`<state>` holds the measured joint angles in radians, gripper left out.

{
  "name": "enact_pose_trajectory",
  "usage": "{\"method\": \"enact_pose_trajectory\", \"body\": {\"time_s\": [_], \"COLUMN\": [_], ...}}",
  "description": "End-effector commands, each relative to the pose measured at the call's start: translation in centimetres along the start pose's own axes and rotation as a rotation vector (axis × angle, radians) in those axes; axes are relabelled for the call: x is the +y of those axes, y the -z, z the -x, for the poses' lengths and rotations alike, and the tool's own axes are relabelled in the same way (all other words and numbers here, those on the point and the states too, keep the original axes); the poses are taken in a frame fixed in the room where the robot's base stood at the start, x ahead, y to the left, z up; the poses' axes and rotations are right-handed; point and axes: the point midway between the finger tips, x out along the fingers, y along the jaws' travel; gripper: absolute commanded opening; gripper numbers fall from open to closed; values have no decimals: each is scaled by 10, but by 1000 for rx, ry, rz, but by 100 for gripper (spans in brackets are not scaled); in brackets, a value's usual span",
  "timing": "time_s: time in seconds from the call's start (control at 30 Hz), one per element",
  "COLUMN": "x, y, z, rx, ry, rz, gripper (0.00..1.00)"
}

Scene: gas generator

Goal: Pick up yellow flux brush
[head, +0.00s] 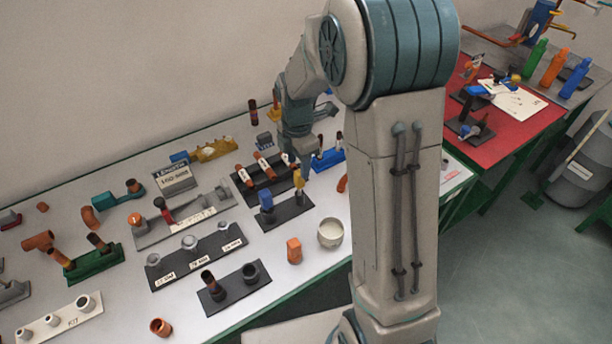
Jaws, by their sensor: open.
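A small upright yellow piece (298,181), which looks like the yellow flux brush, stands on a dark holder plate (291,212) beside a blue piece (265,198). My gripper (304,164) points down just above the yellow piece's top, near the table's middle. It is open and appears to hold nothing. I cannot tell whether its fingers are around the yellow piece or only above it. My arm hides part of the table to the right.
A dark tray with copper pieces (250,189) lies behind left, and a blue holder (327,160) behind right. A white cup (331,232) and an orange fitting (294,250) stand in front. Fitting racks crowd the left. A red mat (487,150) lies far right.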

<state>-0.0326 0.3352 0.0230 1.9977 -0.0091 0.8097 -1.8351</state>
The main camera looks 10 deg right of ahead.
Motion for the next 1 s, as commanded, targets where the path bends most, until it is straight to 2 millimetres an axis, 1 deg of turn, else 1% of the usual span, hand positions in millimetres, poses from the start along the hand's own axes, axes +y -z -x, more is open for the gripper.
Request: {"method": "enact_pose_trajectory", "body": {"time_s": [0.03, 0.1, 0.27, 0.33, 0.6, 0.73, 0.93, 0.97, 1.0], "x": [-1, -1, -1, -1, 0, 0, 0, 0, 0], "y": [0, -2, -4, -3, -2, -2, -2, -2, -2], "z": [-7, -13, -22, -29, -63, -70, -70, -70, -70], "rx": [1, -1, -1, 0, -1, -1, -1, -1, -1], "ry": [4, 1, 1, 4, 2, 0, -1, -1, -1], "rz": [-1, -5, -9, -9, -10, -11, -11, -11, -11], "gripper": [47, 47, 47, 47, 47, 47, 47, 42, 31]}}
